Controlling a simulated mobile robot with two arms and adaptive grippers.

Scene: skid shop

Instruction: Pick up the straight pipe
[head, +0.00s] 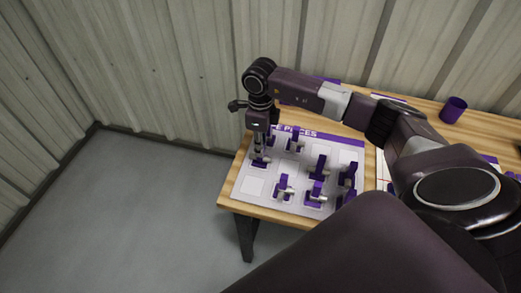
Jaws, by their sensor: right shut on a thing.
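My right arm reaches in from the right, and my right gripper (259,153) points down over the left part of a white mat (238,195) on a wooden table. The gripper is shut on a small grey piece at a purple holder (260,162). The piece is mostly hidden by the fingers, so I cannot tell its shape or whether it is clear of the holder. Several other grey pipe pieces sit in purple holders on the mat, one at the front (284,188) and one further right (319,168). My left gripper is not in view.
The wooden table (290,217) has its left edge close to the gripper. A purple cup (453,109) stands at the back right. Corrugated walls (180,60) rise behind and to the left. The grey floor (140,210) left of the table is clear.

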